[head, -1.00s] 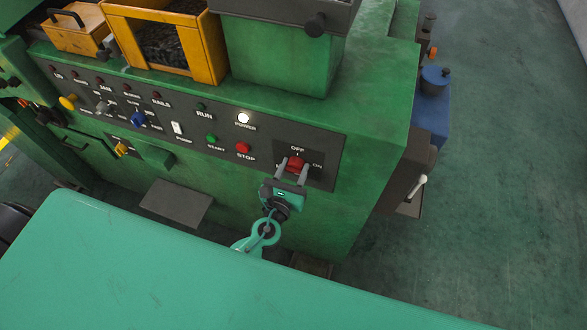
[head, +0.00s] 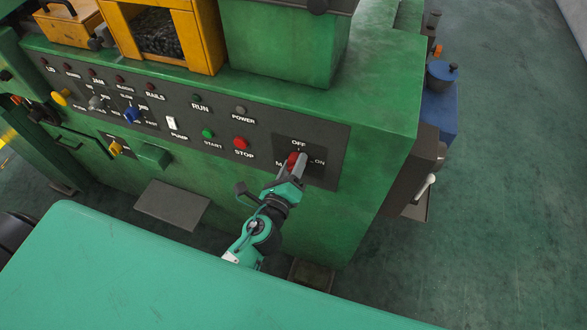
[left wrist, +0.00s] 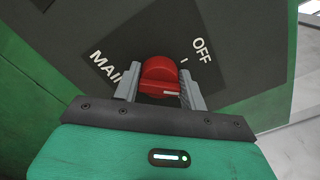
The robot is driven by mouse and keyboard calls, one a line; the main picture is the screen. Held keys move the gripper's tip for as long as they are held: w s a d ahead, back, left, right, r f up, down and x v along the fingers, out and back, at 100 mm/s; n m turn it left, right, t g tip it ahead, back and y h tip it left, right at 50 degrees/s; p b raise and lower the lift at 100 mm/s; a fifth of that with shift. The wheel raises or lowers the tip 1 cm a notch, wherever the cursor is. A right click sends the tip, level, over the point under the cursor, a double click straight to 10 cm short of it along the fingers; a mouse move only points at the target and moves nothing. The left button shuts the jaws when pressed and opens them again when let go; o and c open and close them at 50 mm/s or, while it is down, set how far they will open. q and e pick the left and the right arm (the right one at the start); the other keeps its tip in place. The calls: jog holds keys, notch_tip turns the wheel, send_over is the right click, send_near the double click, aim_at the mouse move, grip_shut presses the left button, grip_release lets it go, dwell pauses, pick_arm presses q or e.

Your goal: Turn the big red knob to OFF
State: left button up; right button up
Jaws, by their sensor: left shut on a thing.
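The big red knob (head: 293,159) is on the dark control panel, below the word OFF and left of the word ON. My left gripper (head: 299,168) is shut on the knob, with its wrist tilted. In the left wrist view, the red knob (left wrist: 160,73) sits between the two grey fingers of the left gripper (left wrist: 158,90). The words OFF and MAIN show on the panel beside it, with a short pale tick near OFF. I cannot tell exactly where the knob points. My right gripper is not in view.
The red STOP button (head: 241,142) and green START button (head: 208,133) are left of the knob. The POWER lamp (head: 240,110) is dark. My teal body covers the front of the head view. Open floor (head: 500,200) lies right of the green machine.

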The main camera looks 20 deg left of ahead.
pick_arm(q)
jog(key=n+b, duration=0.1)
jog(key=n, duration=0.2)
jog(key=shift+f+n, duration=0.15)
jog(key=shift+n, duration=0.25)
jog(key=shift+n+b, duration=0.55)
jog(key=shift+n, duration=0.55)
jog(key=shift+a+n, duration=0.1)
jog(key=shift+n, duration=0.9)
jog(key=o, duration=1)
jog(key=shift+c, duration=0.2)
jog(key=shift+s, duration=0.1)
